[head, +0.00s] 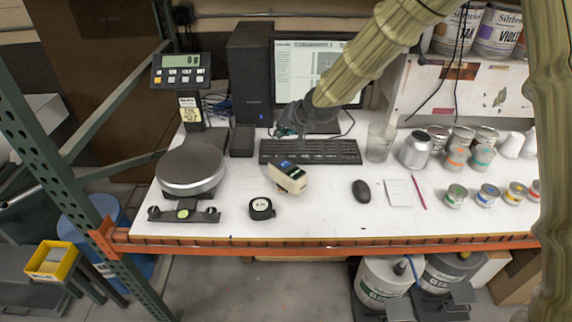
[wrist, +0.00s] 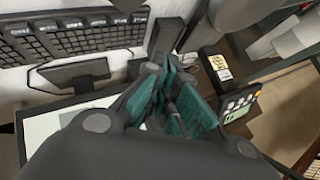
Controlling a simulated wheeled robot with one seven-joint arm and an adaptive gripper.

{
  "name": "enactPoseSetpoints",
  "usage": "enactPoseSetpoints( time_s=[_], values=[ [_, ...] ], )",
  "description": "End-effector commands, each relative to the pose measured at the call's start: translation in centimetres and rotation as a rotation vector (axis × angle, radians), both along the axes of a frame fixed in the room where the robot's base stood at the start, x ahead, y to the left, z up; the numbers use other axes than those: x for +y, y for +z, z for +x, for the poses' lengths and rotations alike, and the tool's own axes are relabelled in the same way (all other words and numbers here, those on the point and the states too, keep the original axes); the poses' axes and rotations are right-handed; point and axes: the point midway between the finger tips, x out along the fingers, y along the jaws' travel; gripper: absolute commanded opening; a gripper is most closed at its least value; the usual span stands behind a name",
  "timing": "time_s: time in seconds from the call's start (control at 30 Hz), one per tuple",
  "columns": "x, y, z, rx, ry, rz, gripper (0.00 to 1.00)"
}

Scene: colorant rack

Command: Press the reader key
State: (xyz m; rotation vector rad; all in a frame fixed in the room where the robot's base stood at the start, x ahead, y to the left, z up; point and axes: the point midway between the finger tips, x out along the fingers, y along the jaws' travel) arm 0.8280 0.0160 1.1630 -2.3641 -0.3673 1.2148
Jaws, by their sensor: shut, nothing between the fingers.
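A small beige handheld device with a dark screen, which looks like the reader (head: 290,179), lies on the white bench just in front of the keyboard (head: 320,152). No separate key on it can be made out at this size. My gripper (head: 284,131) is above the back left of the keyboard, in front of the monitor, behind and apart from the reader. In the wrist view the teal fingers of my gripper (wrist: 180,100) are together with nothing between them. The reader cannot be made out in the wrist view.
A scale (head: 190,170) with a raised display (head: 181,70) stands at left. A monitor (head: 300,60) stands behind my gripper. A tape measure (head: 261,208), mouse (head: 361,190), glass (head: 379,142) and several paint tins (head: 456,157) stand around. The bench front is mostly clear.

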Motion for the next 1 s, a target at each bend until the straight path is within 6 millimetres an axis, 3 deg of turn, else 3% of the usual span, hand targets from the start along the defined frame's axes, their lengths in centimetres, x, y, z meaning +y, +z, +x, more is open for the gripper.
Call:
enactPoseSetpoints(
  time_s=[0.2, 0.47, 1.0],
  values=[
    [-1.9, -0.1, 0.0, 0.001, -0.022, -0.001, 0.00],
    [-2.0, -0.8, -0.1, 0.001, -0.022, -0.002, 0.00],
    [-1.7, -6.4, -0.1, 0.001, -0.018, -0.003, 0.00]
  ],
)
